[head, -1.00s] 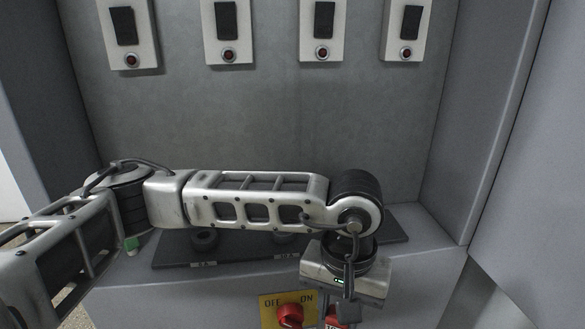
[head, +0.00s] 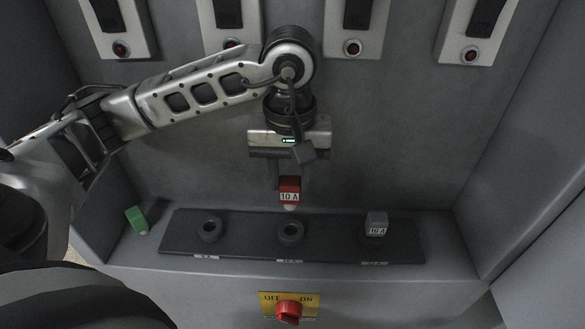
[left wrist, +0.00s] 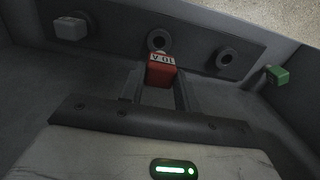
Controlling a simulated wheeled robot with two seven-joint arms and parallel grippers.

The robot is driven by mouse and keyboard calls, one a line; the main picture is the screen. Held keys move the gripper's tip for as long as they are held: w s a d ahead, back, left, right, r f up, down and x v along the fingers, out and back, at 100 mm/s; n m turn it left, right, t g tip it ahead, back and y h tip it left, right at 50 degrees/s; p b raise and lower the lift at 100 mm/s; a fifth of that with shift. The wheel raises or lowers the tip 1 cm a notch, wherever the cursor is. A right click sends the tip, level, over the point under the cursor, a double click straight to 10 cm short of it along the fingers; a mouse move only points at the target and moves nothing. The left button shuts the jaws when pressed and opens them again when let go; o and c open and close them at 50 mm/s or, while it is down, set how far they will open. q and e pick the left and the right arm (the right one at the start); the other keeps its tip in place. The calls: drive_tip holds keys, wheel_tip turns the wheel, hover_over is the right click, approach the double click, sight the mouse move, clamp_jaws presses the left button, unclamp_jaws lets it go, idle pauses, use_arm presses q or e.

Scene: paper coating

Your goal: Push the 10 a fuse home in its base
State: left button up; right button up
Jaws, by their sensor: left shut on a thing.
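The red 10 A fuse (head: 290,190) is held upright in my left gripper (head: 290,183), which is shut on it; it also shows in the left wrist view (left wrist: 161,72). In the head view the fuse's pale tip hangs a little above the middle round base (head: 290,233) on the dark strip. My right gripper is not in view.
The dark strip (head: 250,250) also has an empty left base (head: 210,229) and a grey fuse (head: 376,222) in the right one. A green fuse (head: 137,220) lies at left. A red rotary switch (head: 288,309) is on the front. Several switch boxes line the wall above.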

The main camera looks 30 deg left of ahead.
sight(291, 204)
use_arm(q)
drive_tip(key=shift+f+b, duration=0.25)
drive_tip(key=shift+b, duration=0.4)
wheel_tip(291, 204, down, 3)
drive_tip(key=b, duration=0.3)
drive_tip(key=shift+f, duration=0.2)
drive_tip(key=shift+f+b, duration=0.8)
drive_tip(key=shift+b, duration=0.25)
drive_tip(key=shift+f, duration=0.2)
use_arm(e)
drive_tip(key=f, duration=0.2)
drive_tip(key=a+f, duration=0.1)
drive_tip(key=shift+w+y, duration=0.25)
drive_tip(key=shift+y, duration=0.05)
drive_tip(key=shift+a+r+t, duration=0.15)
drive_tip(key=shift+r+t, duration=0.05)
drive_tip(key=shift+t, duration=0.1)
use_arm(q)
drive_tip(key=shift+b, duration=0.8)
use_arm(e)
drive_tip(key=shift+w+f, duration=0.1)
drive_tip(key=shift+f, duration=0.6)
use_arm(q)
drive_tip(key=shift+f+b, duration=0.55)
drive_tip(key=shift+b, duration=0.15)
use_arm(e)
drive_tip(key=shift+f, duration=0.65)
